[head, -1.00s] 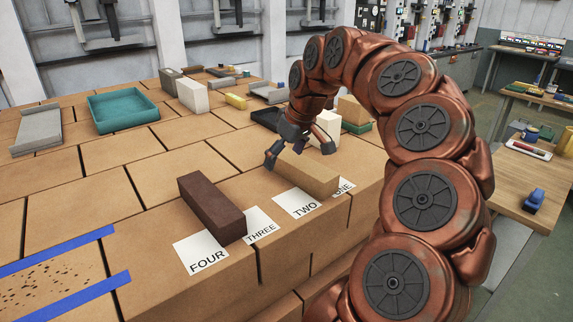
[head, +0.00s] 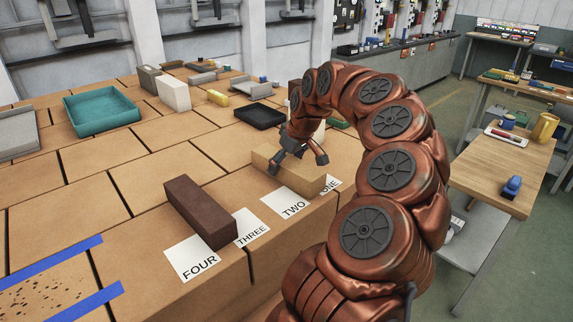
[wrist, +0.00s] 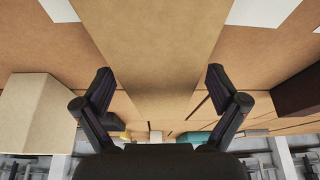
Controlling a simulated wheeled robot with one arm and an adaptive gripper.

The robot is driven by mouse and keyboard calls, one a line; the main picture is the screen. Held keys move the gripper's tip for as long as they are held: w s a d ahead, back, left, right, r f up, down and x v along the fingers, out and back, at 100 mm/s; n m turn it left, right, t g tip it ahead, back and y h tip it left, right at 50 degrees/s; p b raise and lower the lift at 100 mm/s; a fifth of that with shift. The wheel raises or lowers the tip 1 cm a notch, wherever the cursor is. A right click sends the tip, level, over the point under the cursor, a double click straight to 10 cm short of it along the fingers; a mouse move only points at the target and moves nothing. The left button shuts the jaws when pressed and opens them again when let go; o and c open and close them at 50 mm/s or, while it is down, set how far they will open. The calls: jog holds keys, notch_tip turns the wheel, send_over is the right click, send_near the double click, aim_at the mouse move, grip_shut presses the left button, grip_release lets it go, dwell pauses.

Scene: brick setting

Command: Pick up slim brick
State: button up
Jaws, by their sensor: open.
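A long tan brick (head: 301,178) lies at the front edge of the brick surface, behind the TWO label (head: 292,204). It looks like the slim brick. A dark brown brick (head: 200,210) lies to its left, by the THREE and FOUR labels. My gripper (head: 298,164) is open over the tan brick, with its fingers apart on either side. In the wrist view the tan brick (wrist: 160,45) runs up the middle between the two spread fingers (wrist: 160,88), with a gap on both sides. Whether the fingertips reach below its top, I cannot tell.
A teal tray (head: 101,112), a black tray (head: 260,115) and a white block (head: 173,93) stand farther back. A pale block (wrist: 35,120) is at the left of the wrist view. A wooden table (head: 497,170) stands at the right.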

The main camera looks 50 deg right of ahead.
jog(key=shift+x, duration=0.9)
jog(key=shift+r, duration=0.1)
grip_shut()
